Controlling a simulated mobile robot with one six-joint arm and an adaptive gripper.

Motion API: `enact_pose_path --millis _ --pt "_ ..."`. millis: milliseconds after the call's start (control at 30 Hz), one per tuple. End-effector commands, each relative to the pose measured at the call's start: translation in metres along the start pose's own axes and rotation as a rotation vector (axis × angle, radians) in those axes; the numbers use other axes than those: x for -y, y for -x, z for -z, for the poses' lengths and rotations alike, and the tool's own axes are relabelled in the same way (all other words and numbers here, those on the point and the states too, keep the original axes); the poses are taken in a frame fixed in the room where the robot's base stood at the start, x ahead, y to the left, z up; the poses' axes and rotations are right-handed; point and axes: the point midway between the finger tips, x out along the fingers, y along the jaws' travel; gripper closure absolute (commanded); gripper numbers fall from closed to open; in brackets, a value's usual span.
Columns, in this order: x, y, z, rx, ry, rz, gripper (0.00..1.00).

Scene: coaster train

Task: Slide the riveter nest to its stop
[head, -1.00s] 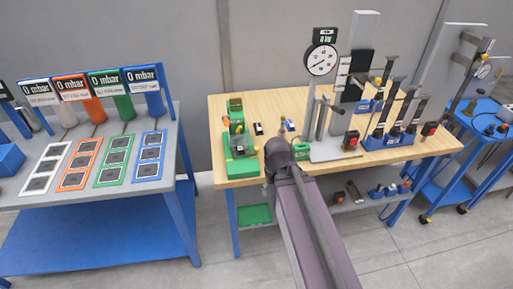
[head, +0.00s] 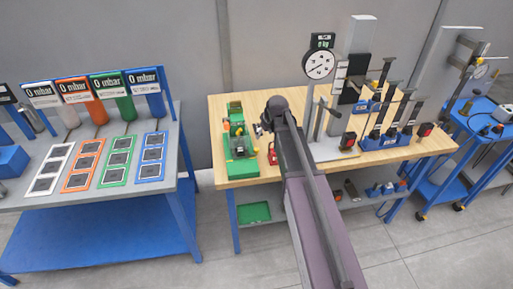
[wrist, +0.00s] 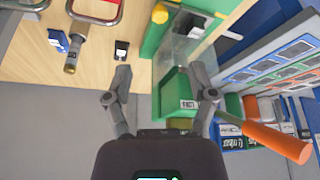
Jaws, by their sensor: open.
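The green riveter (head: 238,150) stands at the left end of the wooden bench, left of my gripper (head: 261,129). In the wrist view, its green body (wrist: 176,92) shows beyond and between my fingers, with a clear guard (wrist: 183,52) and a yellow knob (wrist: 160,14). I cannot tell for certain which part is the sliding nest, and its stop is not clear. My gripper (wrist: 160,70) is open and empty, its right finger overlapping the riveter in the picture. An orange handle (wrist: 265,140) juts out at the right of that finger.
The wooden bench (head: 216,110) carries a gauge stand (head: 320,65) and several black-handled fixtures to the right. In the wrist view, a small black part (wrist: 121,50) and a blue-and-metal tool (wrist: 71,55) lie left. A blue-framed table (head: 100,230) stands left, across a floor gap.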

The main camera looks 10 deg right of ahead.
Motion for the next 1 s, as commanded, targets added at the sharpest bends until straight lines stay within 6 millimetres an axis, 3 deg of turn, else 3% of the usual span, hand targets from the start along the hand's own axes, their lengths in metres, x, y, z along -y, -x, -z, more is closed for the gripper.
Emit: enact_pose_path --millis 567,1000 --pt "0.000 -0.005 0.001 -0.002 0.003 0.000 0.27" --pt "0.002 -0.035 0.001 -0.002 0.005 0.001 0.27"
